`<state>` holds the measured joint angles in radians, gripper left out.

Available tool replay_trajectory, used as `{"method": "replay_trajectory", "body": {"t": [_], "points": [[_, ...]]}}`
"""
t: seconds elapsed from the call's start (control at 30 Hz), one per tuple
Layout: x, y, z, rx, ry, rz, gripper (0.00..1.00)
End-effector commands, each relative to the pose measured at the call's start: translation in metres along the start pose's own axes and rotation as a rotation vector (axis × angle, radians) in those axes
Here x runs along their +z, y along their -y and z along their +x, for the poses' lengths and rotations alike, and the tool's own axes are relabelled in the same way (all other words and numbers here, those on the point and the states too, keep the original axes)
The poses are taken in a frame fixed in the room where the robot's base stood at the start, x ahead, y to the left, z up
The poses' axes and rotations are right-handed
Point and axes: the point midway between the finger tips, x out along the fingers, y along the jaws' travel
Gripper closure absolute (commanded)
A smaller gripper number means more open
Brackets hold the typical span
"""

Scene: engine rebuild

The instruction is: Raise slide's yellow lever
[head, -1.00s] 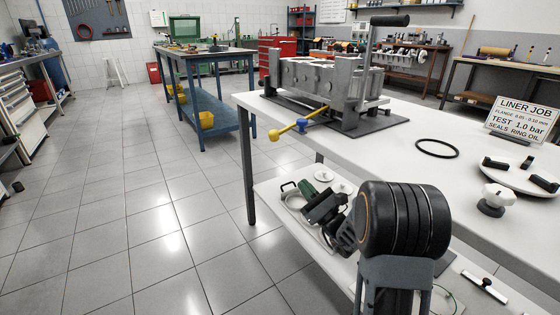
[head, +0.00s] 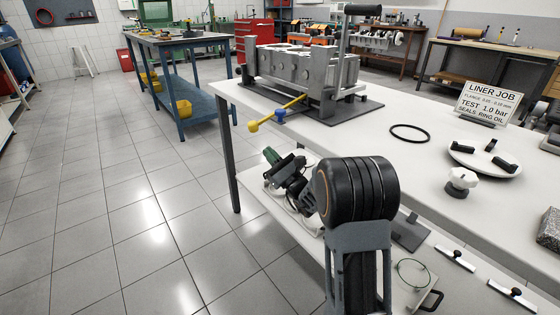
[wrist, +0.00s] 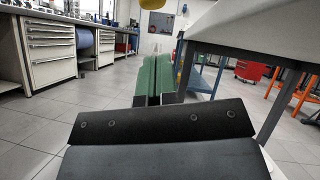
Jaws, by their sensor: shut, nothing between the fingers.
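The yellow lever (head: 281,112) sticks out from the grey slide fixture on the near left end of the white bench. It slopes down to a round yellow knob (head: 253,126) past the bench edge. A blue knob (head: 280,117) is beside it. My gripper (head: 271,156) is below and slightly right of the yellow knob, apart from it, and partly hidden by my arm. In the wrist view, its green fingers (wrist: 158,78) are together and empty. A yellow rounded shape, probably the knob (wrist: 185,4), is cut off at the top edge above the fingertips.
The white bench (head: 350,140) carries an engine block (head: 300,68), a black ring (head: 409,133) and a round white plate (head: 483,161). Its lower shelf is under my arm. A blue table (head: 186,80) stands behind. The tiled floor at left is clear.

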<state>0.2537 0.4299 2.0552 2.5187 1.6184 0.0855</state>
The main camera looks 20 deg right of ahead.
Motion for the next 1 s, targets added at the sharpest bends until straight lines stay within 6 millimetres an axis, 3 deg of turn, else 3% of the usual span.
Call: {"method": "replay_trajectory", "body": {"t": [0.1,0.3,1.0], "points": [[0.003,0.000,0.023,0.001,0.001,0.001,1.00],[0.022,0.001,0.038,0.000,0.000,0.001,1.00],[0.031,0.000,0.047,0.000,0.000,0.000,1.00]]}}
